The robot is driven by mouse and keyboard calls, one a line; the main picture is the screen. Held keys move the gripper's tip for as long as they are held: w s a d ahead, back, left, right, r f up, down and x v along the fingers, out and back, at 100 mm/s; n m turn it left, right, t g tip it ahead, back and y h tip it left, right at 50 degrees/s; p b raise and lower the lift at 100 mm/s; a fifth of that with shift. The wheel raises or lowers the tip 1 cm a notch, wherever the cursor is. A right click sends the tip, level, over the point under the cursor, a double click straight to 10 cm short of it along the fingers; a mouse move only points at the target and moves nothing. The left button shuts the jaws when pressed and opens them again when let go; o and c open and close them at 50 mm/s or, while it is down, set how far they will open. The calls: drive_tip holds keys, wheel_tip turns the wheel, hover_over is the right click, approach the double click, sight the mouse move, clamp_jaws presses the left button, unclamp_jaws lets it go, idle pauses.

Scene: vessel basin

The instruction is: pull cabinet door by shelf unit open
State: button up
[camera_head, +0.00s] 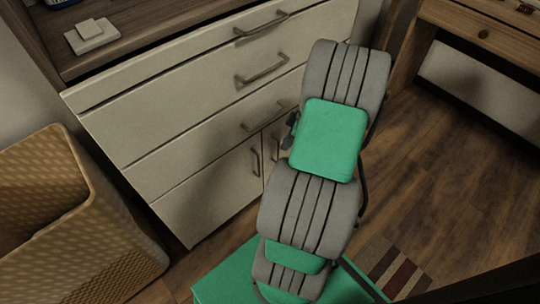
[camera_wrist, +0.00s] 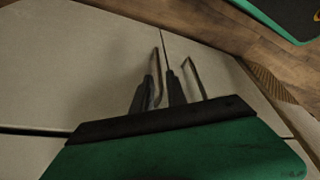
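The pale cabinet (camera_head: 205,85) stands at the left of the head view, with wide drawers above two low doors. The left door (camera_head: 210,195) and its upright bar handle (camera_head: 256,162) show there; the other door is mostly behind my arm. Both doors look closed. The wrist view is turned around, with the floor at its top. In it my gripper (camera_wrist: 161,88) has its two dark fingers apart. One door's handle (camera_wrist: 157,72) lies between them, close to the left finger; contact cannot be told. The other handle (camera_wrist: 193,75) is to the right, outside the fingers.
A woven basket (camera_head: 85,215) stands left of the cabinet, near the left door; its edge also shows in the wrist view (camera_wrist: 275,88). A wooden desk (camera_head: 480,35) is at the upper right. Open wood floor (camera_head: 455,165) lies to the right, with a striped rug (camera_head: 395,270).

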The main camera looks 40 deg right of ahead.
sight(278, 152)
drive_tip(key=b+x, duration=0.3)
drive_tip(key=x, duration=0.5)
drive_tip(key=shift+w+d+f, duration=0.1)
drive_tip(key=shift+f, duration=0.15)
drive_tip(key=shift+c, duration=0.5)
clamp_jaws()
idle(0.6)
